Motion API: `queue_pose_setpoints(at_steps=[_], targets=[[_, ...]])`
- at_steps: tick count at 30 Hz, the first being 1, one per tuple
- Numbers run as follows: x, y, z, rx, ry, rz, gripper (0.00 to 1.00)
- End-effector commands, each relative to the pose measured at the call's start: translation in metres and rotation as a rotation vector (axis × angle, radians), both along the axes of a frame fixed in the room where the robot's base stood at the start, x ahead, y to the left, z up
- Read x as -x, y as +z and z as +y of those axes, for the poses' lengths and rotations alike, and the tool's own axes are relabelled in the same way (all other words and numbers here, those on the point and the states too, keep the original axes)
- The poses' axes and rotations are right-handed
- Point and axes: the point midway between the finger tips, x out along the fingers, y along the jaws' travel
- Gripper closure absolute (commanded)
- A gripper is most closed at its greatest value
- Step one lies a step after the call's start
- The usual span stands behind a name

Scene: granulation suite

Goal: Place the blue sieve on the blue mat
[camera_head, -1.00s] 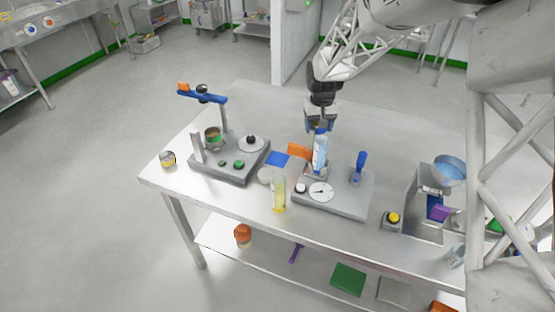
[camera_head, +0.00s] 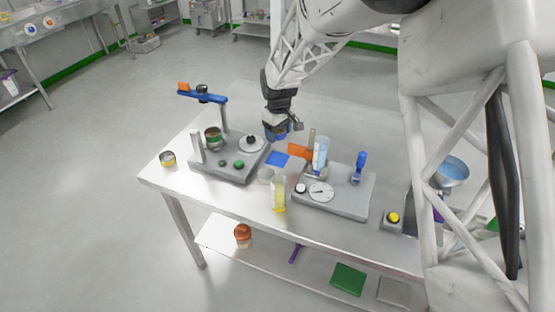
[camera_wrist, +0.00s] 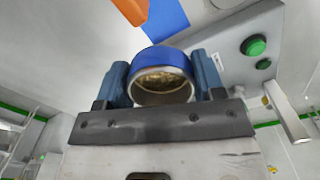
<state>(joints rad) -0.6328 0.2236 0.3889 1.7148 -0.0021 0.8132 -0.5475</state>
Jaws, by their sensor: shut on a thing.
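The blue sieve (camera_wrist: 161,55) is a short ring with a blue band and a pale rim, held between the two fingers of my gripper (camera_wrist: 160,75) in the wrist view. Something brownish shows inside it. In the head view my gripper (camera_head: 281,130) is in the air above the bench, just above and behind the blue mat (camera_head: 277,159). The sieve is mostly hidden by the fingers there.
Left of the mat stands a grey device (camera_head: 232,172) with a post and blue arm. To the right is a grey base (camera_head: 345,195) with a dial, a clear blue-tinted cylinder (camera_head: 321,150) and an orange piece (camera_head: 299,151). A yellow-filled bottle (camera_head: 279,192) stands in front.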

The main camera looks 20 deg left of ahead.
Motion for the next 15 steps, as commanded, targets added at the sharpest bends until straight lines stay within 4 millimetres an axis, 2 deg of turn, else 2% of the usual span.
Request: queue_pose_setpoints(at_steps=[8, 15], targets=[[0.000, -0.006, 0.000, 0.001, -0.001, 0.001, 0.67], [0.000, -0.037, -0.001, 0.002, -0.002, 0.003, 0.67]])
